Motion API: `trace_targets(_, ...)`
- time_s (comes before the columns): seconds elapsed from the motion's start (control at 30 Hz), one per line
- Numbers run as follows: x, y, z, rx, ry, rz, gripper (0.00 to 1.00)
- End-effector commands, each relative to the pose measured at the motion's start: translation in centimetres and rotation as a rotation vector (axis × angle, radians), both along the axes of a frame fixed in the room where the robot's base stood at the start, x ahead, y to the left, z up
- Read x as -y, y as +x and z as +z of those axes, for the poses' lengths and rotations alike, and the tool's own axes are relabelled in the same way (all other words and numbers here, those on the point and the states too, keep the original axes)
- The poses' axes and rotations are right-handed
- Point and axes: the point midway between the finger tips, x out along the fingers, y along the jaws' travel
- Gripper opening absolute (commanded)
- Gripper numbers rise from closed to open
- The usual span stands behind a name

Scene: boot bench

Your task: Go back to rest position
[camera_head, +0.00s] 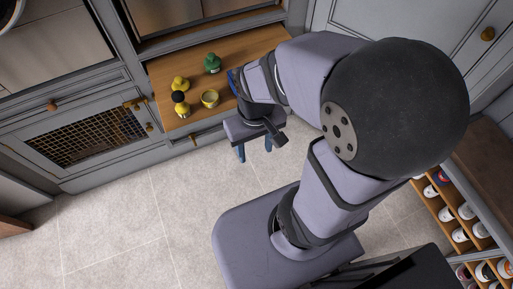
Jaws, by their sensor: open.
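My gripper (254,148) is open and empty. Its two blue-tipped fingers point down in front of the front edge of the wooden bench top (160,75). My arm bends across the right half of the view and hides the bench's right part. On the bench are a green duck-like figure (212,63), a yellow one (180,84), a yellow one with a dark head (182,109) and a small yellow cup (210,98). A blue thing (232,82) shows partly behind my arm. My gripper is apart from all of these.
Grey cabinets with a mesh door (85,137) stand at the left. A wooden shoe rack (450,215) with several shoes in it is at the right. The tiled floor (130,215) is clear at the left and middle. A dark flat panel (410,272) is at the bottom right.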

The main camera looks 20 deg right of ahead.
Motion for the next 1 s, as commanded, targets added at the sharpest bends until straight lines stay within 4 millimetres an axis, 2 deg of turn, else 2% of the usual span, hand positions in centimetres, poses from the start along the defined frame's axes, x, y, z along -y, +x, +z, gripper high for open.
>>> trace_targets(0.1, 0.2, -0.7, -0.1, -0.009, -0.002, -0.01, 0.5)
trace_targets(0.43, 0.1, -0.6, 0.4, -0.009, -0.002, -0.009, 0.5)
trace_targets(0.57, 0.1, -0.6, 1.9, -0.008, -0.002, -0.009, 0.5)
trace_targets(0.8, 0.1, -0.6, 5.9, -0.008, -0.002, -0.009, 0.5)
trace_targets(1.0, 0.1, -0.6, 6.7, -0.008, -0.001, -0.009, 0.5)
